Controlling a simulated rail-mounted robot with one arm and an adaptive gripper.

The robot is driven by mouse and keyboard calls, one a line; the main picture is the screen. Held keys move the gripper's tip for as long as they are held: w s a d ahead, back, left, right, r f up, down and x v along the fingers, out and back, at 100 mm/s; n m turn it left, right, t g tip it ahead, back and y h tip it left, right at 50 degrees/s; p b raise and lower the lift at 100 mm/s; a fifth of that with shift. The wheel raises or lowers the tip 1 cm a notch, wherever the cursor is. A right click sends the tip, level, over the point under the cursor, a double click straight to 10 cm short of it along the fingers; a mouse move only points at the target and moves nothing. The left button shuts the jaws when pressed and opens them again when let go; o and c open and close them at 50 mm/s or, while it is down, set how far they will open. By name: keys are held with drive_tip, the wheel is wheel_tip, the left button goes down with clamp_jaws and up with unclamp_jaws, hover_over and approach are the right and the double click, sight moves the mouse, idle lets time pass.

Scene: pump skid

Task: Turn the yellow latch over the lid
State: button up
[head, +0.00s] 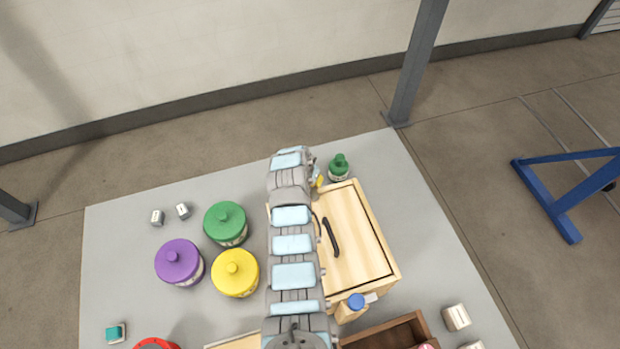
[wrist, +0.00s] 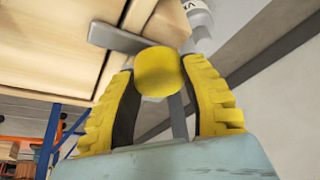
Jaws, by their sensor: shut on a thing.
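The wooden box (head: 355,245) stands on the grey table, its pale lid bearing a black handle (head: 331,237). In the wrist view the yellow latch knob (wrist: 158,74) sits between the yellow ribbed fingers of my gripper (wrist: 162,85), which is shut on it. A grey bar (wrist: 114,37) at the knob lies against the wooden box edge (wrist: 60,45). In the head view my arm covers the left side of the box and most of my gripper. A small yellow patch (head: 319,181) shows at the box's far edge; whether it is latch or finger I cannot tell.
A green-capped bottle (head: 339,168) stands close beyond the box. Green (head: 225,222), purple (head: 178,262) and yellow (head: 235,272) jars stand left of my arm.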

drive_tip(key=shift+f, duration=0.1)
drive_tip(key=o, duration=1.2)
drive_tip(key=shift+r, duration=0.2)
drive_tip(key=v, duration=1.1)
drive_tip(key=shift+s+r, duration=0.2)
drive_tip(key=shift+r, duration=0.15)
